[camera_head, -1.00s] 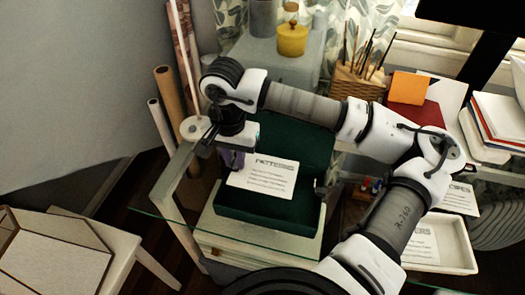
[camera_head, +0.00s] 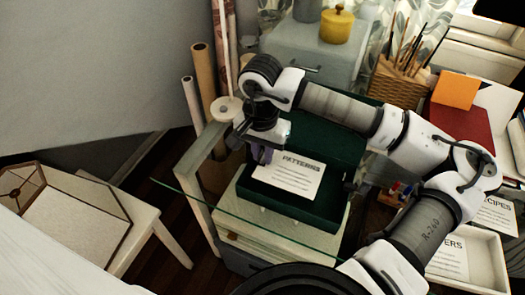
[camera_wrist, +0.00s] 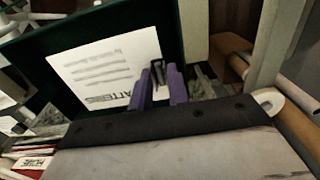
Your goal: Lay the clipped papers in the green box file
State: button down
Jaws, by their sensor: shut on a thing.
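The clipped papers, a white sheet headed PATTERNS (camera_head: 288,176), are over the open green box file (camera_head: 322,207). The sheet also shows in the wrist view (camera_wrist: 95,72), framed by the box file's dark green walls (camera_wrist: 190,35). My gripper (camera_head: 262,155) is at the sheet's left edge in the head view. In the wrist view its purple fingers (camera_wrist: 158,88) are shut around a black clip (camera_wrist: 156,66) at the sheet's edge. I cannot tell whether the sheet touches the box's floor. The box's lid stands raised behind.
A white tray with papers (camera_head: 480,262) is to the right. Paper rolls (camera_head: 204,80) stand at the left. A grey cabinet with a yellow pot (camera_head: 337,25) and a brush basket (camera_head: 398,82) are behind.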

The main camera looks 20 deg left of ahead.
jog(key=c, duration=1.3)
grip_release()
jog(key=shift+o, duration=0.2)
notch_tip(320, 180, up, 14)
jog(key=b, duration=0.2)
jog(key=shift+a+f, duration=0.1)
